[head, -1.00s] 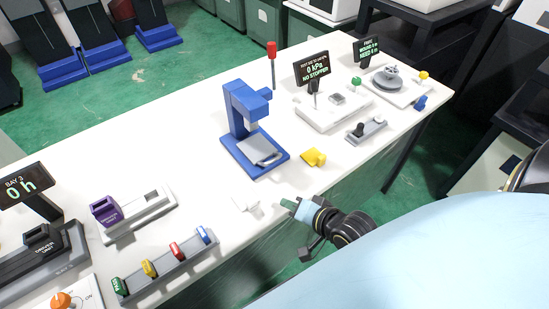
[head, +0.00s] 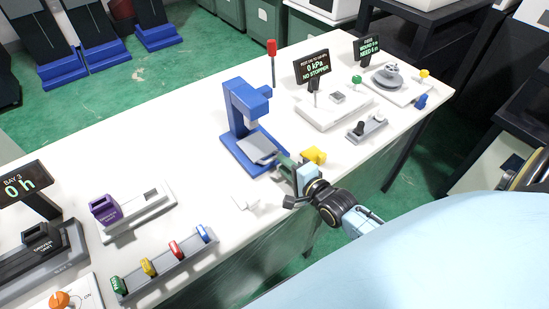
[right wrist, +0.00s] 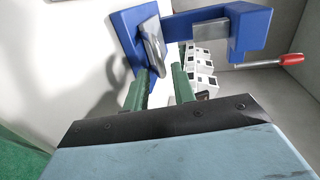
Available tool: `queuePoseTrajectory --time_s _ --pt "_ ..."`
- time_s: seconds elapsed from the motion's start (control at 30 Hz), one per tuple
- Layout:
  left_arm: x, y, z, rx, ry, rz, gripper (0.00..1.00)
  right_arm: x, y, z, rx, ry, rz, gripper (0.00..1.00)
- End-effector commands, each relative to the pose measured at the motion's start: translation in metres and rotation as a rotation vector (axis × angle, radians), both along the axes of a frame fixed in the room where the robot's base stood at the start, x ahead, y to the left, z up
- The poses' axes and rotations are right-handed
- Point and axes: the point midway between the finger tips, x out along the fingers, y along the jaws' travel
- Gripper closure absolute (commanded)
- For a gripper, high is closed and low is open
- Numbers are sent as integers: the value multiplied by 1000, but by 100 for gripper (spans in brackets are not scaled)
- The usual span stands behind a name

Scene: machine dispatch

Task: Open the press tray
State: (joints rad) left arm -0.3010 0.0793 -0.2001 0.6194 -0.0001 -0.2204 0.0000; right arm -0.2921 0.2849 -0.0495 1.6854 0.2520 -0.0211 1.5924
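The blue press (head: 240,105) stands upright on the white table, with its red-knobbed lever (head: 272,50) raised behind it. Its grey tray (head: 257,148) lies on the blue base, under the press head. My right gripper (head: 281,160) is at the tray's front edge, low over the table. In the right wrist view its two green fingers (right wrist: 161,80) are apart, and the grey tray (right wrist: 152,45) is just beyond the left finger's tip. I cannot tell whether the tray's handle lies between the fingers. The front of the tray is partly hidden in the head view. My left gripper is out of view.
A rack of coloured blocks (head: 167,266) stands at the front left. A white fixture (head: 333,110) stands behind right.

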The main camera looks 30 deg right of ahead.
Motion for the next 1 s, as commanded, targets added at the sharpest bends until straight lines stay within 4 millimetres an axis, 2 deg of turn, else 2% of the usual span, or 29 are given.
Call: queuePoseTrajectory --time_s 0.1,0.3,0.7,0.73,0.9,1.0 --pt "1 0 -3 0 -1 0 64 22 2 -5 1 -1 0 74" --pt "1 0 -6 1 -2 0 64 44 4 -10 1 0 0 74" --pt "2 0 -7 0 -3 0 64 52 5 -12 0 1 0 74" --pt "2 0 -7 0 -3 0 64 51 5 -12 0 1 0 75" --pt "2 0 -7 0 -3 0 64 51 5 -12 0 1 0 97" --pt "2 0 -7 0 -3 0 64 51 5 -12 0 1 0 100"
